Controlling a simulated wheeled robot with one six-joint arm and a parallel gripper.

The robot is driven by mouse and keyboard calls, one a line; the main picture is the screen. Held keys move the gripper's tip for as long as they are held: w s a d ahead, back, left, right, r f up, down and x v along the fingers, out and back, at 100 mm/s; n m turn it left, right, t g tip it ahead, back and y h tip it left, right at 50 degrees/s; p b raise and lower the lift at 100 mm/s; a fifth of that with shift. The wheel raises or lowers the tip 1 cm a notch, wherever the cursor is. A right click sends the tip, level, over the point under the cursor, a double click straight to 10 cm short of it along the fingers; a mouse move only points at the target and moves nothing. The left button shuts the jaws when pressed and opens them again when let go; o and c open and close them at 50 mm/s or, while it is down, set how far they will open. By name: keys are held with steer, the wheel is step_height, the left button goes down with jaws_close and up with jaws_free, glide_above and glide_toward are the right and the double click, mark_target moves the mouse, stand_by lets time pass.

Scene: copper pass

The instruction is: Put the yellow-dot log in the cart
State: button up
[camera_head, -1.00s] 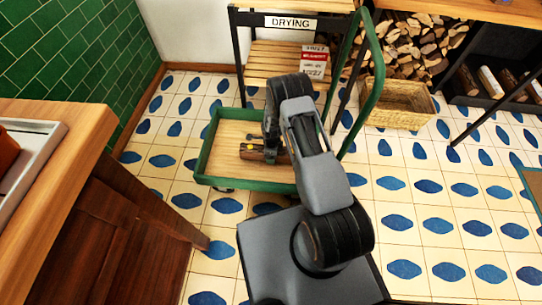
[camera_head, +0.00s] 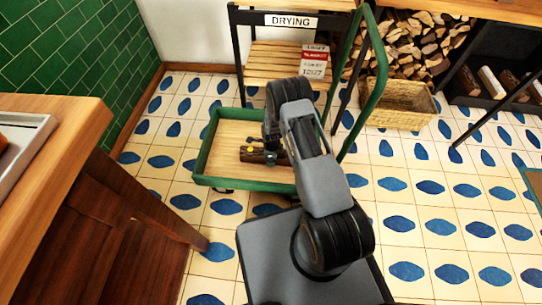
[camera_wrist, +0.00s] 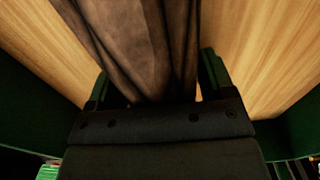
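The log with the yellow dot (camera_head: 250,150) is dark brown and lies in the green-rimmed cart (camera_head: 225,184), on its wooden floor as far as I can see. Its dotted end points left in the head view. My gripper (camera_head: 271,157) is down inside the cart over the log's right part and hides some of it. In the wrist view the log (camera_wrist: 150,45) runs between my two fingers, with a small light gap by the right finger. The fingers look parted around the log.
A drying rack (camera_head: 290,57) with a sign stands behind the cart. A wicker basket (camera_head: 398,107) and stacked firewood (camera_head: 425,45) are at the back right. A wooden counter (camera_head: 60,120) is at left.

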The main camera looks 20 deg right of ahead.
steer(key=o, duration=0.4)
step_height(320, 180, up, 13)
steer(key=p, duration=0.6)
steer(key=shift+r, duration=0.15)
steer(key=s+r+n+t+p, duration=0.15)
steer(key=r+n+p, duration=0.5)
steer(key=r, duration=1.35)
steer(key=s+r+n+p, duration=0.25)
steer(key=r+p, duration=0.65)
steer(key=r, duration=1)
steer(key=s+r+n+p, duration=0.4)
steer(key=s+r+p, duration=0.1)
steer(key=r, duration=0.4)
steer(key=s+r+n+t+p, duration=0.1)
steer(key=s+r+n+p, duration=0.4)
steer(key=r, duration=0.4)
steer(key=s+r+n+t+p, duration=0.1)
steer(key=s+r+n+p, duration=0.3)
steer(key=r, duration=0.6)
steer(key=shift+s+a+p, duration=0.25)
steer(key=shift+s+p, duration=0.15)
steer(key=shift+s, duration=0.9)
